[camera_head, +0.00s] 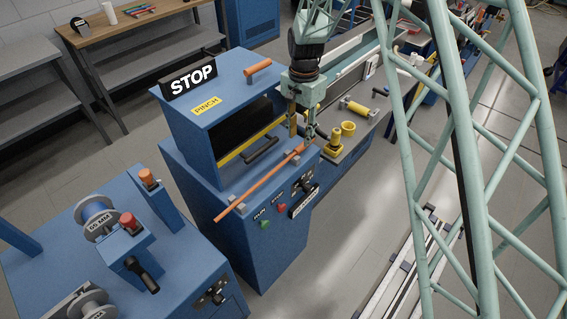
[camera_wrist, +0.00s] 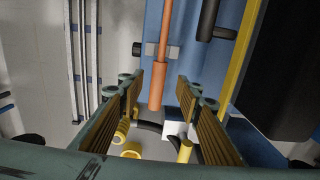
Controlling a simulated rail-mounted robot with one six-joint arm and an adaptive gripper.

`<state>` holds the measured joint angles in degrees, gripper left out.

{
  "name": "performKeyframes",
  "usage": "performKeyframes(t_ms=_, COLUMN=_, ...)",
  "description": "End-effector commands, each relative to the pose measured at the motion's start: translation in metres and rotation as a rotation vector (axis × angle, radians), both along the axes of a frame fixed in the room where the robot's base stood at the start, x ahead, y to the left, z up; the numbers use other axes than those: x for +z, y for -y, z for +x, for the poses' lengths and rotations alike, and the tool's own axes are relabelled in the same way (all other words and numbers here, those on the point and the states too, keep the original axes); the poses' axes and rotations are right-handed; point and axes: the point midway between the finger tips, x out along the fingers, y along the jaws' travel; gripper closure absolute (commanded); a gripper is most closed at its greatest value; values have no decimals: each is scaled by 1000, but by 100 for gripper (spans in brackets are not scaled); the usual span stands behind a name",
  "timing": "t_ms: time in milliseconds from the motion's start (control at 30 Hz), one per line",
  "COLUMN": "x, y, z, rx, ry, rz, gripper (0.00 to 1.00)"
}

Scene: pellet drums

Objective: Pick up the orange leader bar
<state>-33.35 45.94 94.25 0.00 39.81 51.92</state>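My gripper (camera_head: 302,126) is at the bar's right end in the head view. In the wrist view its ribbed fingers (camera_wrist: 158,88) stand apart with space on both sides of the bar. The exact height gap is unclear.
A black handle (camera_head: 260,151) and yellow edge lie close beside the bar. Yellow cup parts (camera_head: 348,129) stand on the bench to the right. A blue spool machine (camera_head: 120,255) is at lower left. My pale green lattice structure crosses the right side.

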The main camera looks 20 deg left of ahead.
Motion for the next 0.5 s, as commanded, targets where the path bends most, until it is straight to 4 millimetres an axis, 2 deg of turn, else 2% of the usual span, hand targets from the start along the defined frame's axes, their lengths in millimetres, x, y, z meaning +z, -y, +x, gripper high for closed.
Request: performKeyframes(t_ms=500, x=-6, y=1, z=0, rx=0, ry=-1, rz=-1, gripper=68)
